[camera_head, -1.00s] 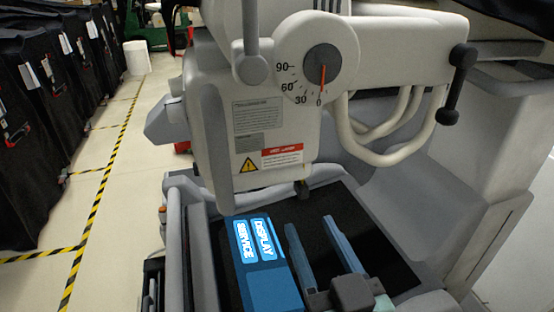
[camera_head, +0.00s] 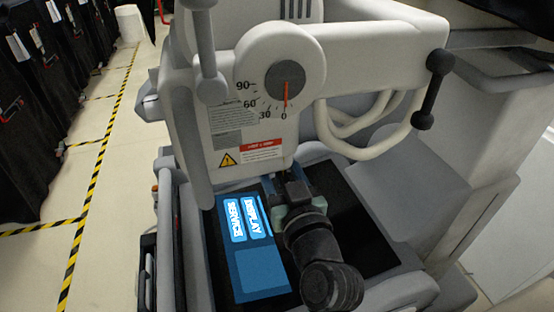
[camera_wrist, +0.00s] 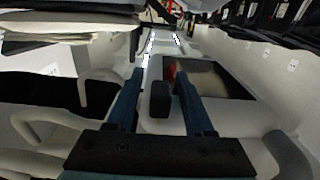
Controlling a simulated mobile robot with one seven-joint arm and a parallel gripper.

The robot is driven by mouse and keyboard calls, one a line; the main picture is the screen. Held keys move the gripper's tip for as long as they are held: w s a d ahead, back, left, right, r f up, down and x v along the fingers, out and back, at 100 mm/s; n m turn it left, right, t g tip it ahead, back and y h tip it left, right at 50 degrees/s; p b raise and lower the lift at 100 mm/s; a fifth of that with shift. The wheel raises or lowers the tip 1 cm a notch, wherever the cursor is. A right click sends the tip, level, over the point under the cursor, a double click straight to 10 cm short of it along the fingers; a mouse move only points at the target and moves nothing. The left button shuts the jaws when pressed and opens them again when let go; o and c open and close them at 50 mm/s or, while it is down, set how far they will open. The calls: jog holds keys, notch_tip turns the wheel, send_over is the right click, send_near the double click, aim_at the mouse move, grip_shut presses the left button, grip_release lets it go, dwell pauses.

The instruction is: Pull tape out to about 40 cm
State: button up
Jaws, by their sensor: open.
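A small dark block (camera_wrist: 160,99), perhaps the tape's end tab, shows between my fingers in the wrist view, with a gap on each side. No drawn-out length of tape can be made out. My gripper (camera_head: 291,181) is at the underside of the white machine housing (camera_head: 185,130) in the head view. Its blue fingers are spread apart in the wrist view (camera_wrist: 160,80), one on each side of the block. The gripper hides most of the block in the head view.
A blue panel with lit SERVICE and DISPLAY labels (camera_head: 256,270) lies just left of my gripper. A dial with an orange pointer near 0 (camera_head: 285,83) is above. White curved pipes (camera_head: 365,150) are to the right. Covered carts (camera_head: 60,90) line the left floor.

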jog(key=shift+w, duration=0.1)
grip_shut()
dwell(1.4)
